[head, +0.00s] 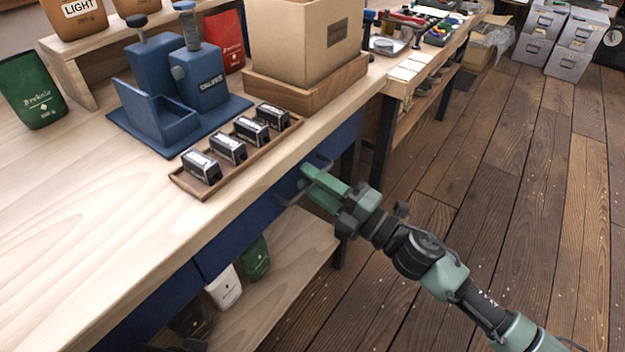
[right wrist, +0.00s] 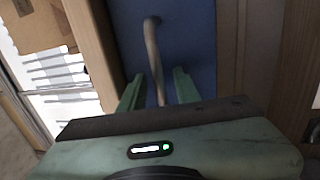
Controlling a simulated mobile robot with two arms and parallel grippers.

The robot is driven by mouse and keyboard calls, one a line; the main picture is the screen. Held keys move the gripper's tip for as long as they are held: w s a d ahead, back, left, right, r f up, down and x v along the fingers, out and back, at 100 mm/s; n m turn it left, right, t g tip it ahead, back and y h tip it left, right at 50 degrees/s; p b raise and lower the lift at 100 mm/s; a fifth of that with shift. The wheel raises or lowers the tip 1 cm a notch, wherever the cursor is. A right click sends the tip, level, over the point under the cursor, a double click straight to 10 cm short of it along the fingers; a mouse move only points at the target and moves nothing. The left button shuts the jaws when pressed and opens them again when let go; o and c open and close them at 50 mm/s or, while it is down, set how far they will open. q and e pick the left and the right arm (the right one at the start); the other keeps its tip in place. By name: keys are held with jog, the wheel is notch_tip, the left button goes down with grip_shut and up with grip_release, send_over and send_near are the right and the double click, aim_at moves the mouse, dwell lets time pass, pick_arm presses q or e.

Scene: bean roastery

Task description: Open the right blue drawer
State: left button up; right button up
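The right blue drawer (head: 238,222) is under the front edge of the wooden table and looks shut. Its front fills the middle of the right wrist view (right wrist: 192,40). Its bar handle (right wrist: 152,50) runs down between the two green fingers of my right gripper (right wrist: 158,92). The fingers are apart, with a gap on each side of the bar. In the head view my right gripper (head: 306,180) is at the drawer front, partly hiding the handle. My left gripper is not in view.
Another blue drawer front (head: 150,308) is to the left. A wooden tray (head: 180,187) of small dark boxes, a blue machine (head: 150,100) and a cardboard box (head: 290,50) stand on the table.

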grip_shut()
dwell(1.4)
